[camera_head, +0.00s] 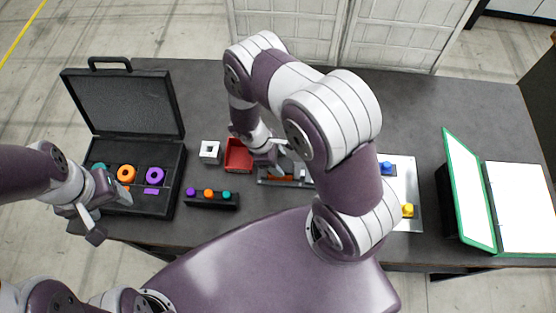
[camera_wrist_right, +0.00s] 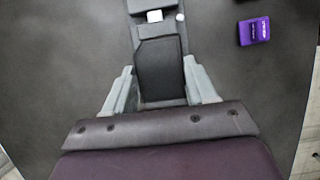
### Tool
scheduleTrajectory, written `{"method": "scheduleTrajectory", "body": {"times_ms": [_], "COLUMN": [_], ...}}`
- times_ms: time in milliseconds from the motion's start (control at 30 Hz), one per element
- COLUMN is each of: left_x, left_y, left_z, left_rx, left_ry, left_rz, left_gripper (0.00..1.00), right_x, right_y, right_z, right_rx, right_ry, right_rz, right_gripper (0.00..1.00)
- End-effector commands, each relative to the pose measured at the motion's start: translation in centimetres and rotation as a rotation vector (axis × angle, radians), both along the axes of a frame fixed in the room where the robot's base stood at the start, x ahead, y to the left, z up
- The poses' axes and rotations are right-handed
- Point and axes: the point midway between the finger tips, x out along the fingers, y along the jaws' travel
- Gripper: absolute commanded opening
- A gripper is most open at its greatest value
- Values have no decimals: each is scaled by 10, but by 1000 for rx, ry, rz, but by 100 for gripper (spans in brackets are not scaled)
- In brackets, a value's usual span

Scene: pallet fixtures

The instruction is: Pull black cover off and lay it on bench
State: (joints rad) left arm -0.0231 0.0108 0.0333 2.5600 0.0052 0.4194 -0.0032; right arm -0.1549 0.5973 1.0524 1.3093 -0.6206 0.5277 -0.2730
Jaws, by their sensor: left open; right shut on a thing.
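The black cover (camera_wrist_right: 160,62) shows in the right wrist view as a dark, roughly rectangular piece on a grey fixture (camera_wrist_right: 143,8). My right gripper (camera_wrist_right: 160,78) is shut on it, one pale finger at each side. I cannot tell whether the cover is seated or lifted. In the head view the right gripper (camera_head: 272,158) is over the fixture (camera_head: 290,183), which has an orange part; my arm hides much of both. My left gripper (camera_head: 90,222) is open and empty at the front left, by the black case. The bench (camera_head: 270,225) is dark grey.
The open black case (camera_head: 175,195) holds coloured rings. A red bin (camera_head: 238,155), a white square block (camera_head: 210,151) and a black strip (camera_head: 212,201) with coloured knobs lie left of the fixture. A green-edged board (camera_head: 468,190) stands right.

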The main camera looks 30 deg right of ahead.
Motion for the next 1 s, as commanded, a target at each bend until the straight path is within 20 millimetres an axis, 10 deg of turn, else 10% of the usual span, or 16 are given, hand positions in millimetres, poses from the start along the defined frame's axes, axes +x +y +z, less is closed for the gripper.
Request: {"method": "scheduleTrajectory", "body": {"times_ms": [1000], "left_x": [0], "left_y": [0], "left_z": [34], "left_rx": [0], "left_ry": [0], "left_rz": [0], "left_gripper": [63], "right_x": [5], "right_y": [3], "right_z": [49], "right_rx": [4], "right_ry": [-18], "right_rz": [8], "right_gripper": [0]}}
